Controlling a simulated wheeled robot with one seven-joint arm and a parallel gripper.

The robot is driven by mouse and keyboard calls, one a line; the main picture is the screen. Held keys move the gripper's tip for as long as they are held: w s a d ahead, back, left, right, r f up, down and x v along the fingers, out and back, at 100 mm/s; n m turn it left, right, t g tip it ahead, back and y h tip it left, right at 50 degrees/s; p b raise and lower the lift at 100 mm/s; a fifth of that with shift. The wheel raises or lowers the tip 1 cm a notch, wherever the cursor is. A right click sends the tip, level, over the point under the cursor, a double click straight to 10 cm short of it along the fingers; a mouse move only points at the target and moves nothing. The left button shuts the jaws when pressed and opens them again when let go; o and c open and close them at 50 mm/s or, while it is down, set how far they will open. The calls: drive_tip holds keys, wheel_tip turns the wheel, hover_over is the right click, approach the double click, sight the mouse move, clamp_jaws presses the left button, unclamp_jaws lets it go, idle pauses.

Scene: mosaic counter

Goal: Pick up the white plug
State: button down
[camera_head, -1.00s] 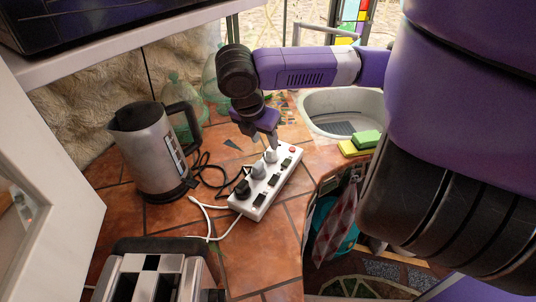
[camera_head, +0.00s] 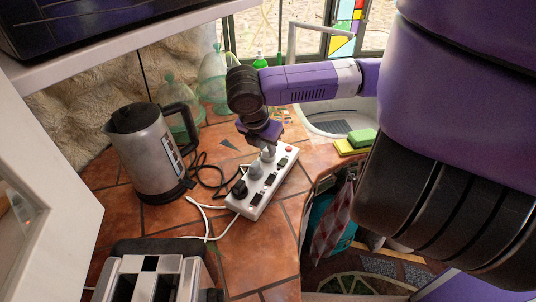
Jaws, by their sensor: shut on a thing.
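A steel kettle (camera_head: 146,155) stands left of the strip, with black and white cables between. A toaster (camera_head: 155,278) is at the front. A sink (camera_head: 345,118) and sponges (camera_head: 357,142) are at the back right. Green glass vessels (camera_head: 216,82) stand behind.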

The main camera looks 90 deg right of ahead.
drive_tip(key=shift+r, duration=0.15)
wheel_tip(320, 180, up, 20)
idle(0.7)
idle(0.3)
